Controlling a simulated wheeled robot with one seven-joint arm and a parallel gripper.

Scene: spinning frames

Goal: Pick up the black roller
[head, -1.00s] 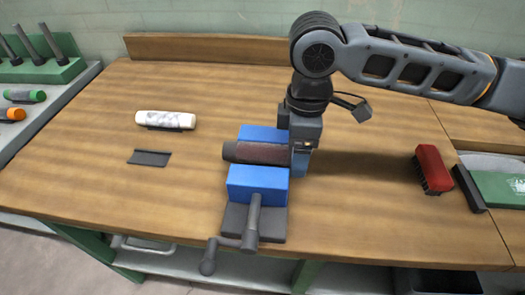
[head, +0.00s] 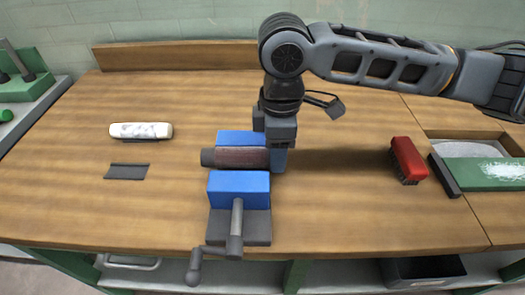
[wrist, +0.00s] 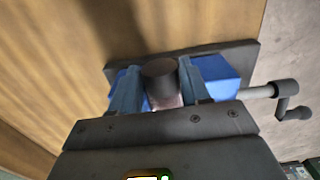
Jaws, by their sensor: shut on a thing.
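The black roller (head: 240,157) lies level between the blue jaws of a vise (head: 239,187). It has a dark end at the left and a brownish-red middle. My gripper (head: 278,158) points down at the roller's right end and is shut on it. In the wrist view my gripper (wrist: 158,88) has one finger on each side of the roller (wrist: 160,70), whose dark round end shows between them. In the head view the gripper hides the roller's right end.
A white patterned cylinder (head: 141,130) lies at the left, with a flat dark strip (head: 126,171) in front of it. A red brush (head: 408,159) and a green board (head: 484,171) are at the right. The vise handle (head: 215,252) sticks out over the bench's front edge.

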